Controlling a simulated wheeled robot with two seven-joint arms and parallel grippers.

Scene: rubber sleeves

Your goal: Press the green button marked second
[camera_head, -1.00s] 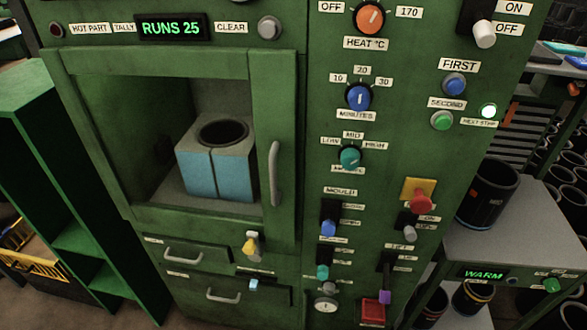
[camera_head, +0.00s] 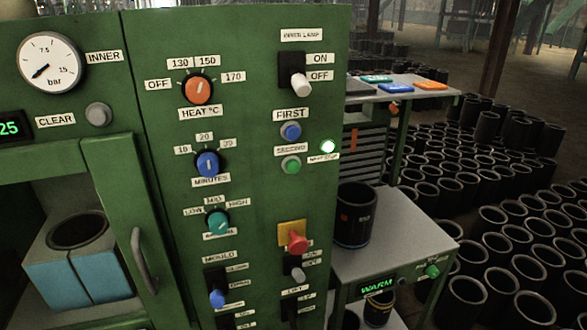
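The green button (camera_head: 291,166) sits on the green machine's front panel, just below the label SECOND (camera_head: 291,149). A blue button (camera_head: 291,131) is right above it, under the label FIRST (camera_head: 291,115). A lit white-green lamp (camera_head: 328,146) is to the right of the green button, with a small label under it. Nothing covers the green button. Neither of my grippers shows in the head view.
Left of the button are the orange heat knob (camera_head: 199,90), blue minutes knob (camera_head: 207,164) and teal knob (camera_head: 217,222). A red mushroom button (camera_head: 296,241) is below. A grey side table (camera_head: 405,240) with a black sleeve (camera_head: 355,215) stands right.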

